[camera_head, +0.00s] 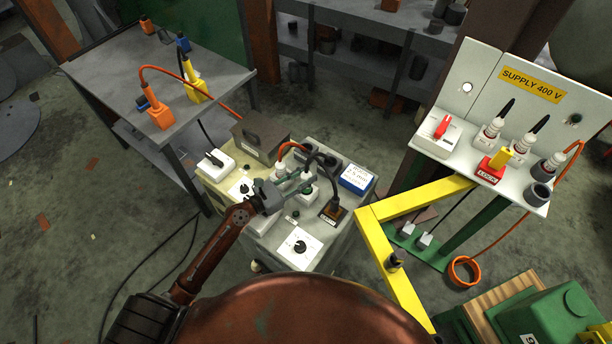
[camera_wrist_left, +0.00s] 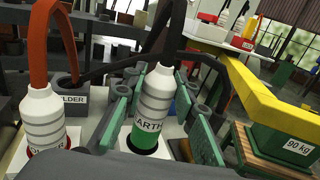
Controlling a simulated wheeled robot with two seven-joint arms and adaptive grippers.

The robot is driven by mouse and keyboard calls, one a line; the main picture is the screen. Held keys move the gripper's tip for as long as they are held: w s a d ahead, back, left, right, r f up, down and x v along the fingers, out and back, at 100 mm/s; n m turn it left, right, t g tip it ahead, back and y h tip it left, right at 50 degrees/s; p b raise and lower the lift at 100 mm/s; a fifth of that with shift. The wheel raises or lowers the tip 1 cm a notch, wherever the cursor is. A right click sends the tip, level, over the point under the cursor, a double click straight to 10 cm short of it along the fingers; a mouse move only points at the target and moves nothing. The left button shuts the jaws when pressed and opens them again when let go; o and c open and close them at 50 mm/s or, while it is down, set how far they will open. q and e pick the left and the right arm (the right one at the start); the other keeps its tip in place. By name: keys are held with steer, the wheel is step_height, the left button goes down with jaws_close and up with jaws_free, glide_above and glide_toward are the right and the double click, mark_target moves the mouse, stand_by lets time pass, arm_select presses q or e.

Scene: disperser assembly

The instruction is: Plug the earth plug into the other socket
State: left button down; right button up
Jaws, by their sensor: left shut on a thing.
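In the head view my left gripper (camera_head: 291,187) is over the middle of the grey bench. A white plug with an orange cable (camera_wrist_left: 42,118) stands in a red-ringed socket at the left. My right gripper is out of view.
A grey cup labelled "HOLDER" (camera_wrist_left: 68,95) stands behind the plugs. The bench also carries a dial box (camera_head: 299,247), a blue-edged display (camera_head: 356,179) and a brown box (camera_head: 260,136). A yellow rail (camera_head: 391,262) and the supply panel (camera_head: 520,95) stand at the right.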

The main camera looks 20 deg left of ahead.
arm_select(q)
steer(key=shift+r, duration=0.1)
steer(key=shift+f+b, duration=0.6)
steer(key=shift+f, duration=0.35)
steer(key=c, duration=1.5)
jaws_free()
steer(key=v, duration=1)
steer(key=shift+s+a, duration=0.2)
steer(key=shift+s, duration=0.05)
steer(key=shift+s+a, duration=0.4)
steer(key=shift+s, duration=0.15)
